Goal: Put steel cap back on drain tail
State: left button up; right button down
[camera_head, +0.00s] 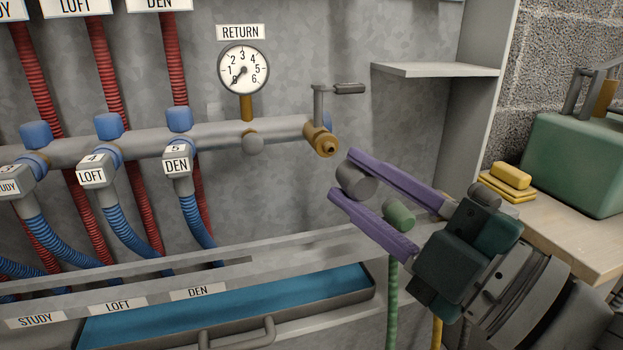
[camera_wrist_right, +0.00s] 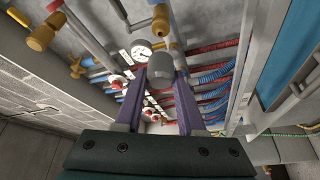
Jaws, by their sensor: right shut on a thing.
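The steel cap (camera_head: 357,181) is a short grey cylinder between the purple fingers of my right gripper (camera_head: 345,172). The gripper is shut on it, and the cap also shows in the right wrist view (camera_wrist_right: 160,68). The brass drain tail (camera_head: 322,141) sticks out at the right end of the grey return pipe, bare at its tip. The held cap is apart from it, a little below and to its right in the head view. In the right wrist view a brass fitting (camera_wrist_right: 160,22) lies just beyond the cap. My left gripper is not in view.
A lever handle (camera_head: 348,88) stands above the drain tail. A round gauge (camera_head: 243,69) sits left of it on the pipe. A blue-lined tray (camera_head: 230,304) lies below. A grey shelf (camera_head: 436,69), yellow blocks (camera_head: 510,180) and a green box (camera_head: 575,160) are at right.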

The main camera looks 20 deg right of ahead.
jog(key=w+b, duration=0.1)
jog(key=w, duration=0.4)
jog(key=shift+w+b, duration=0.15)
jog(key=shift+b, duration=0.2)
jog(key=shift+r, duration=0.1)
dwell(0.6)
jog(key=shift+w, duration=0.25)
dwell(0.9)
jog(key=shift+w, duration=0.25)
jog(key=shift+p, duration=0.35)
dwell(0.6)
jog(key=shift+w, duration=0.15)
dwell(0.4)
jog(key=shift+w, duration=0.1)
dwell(0.6)
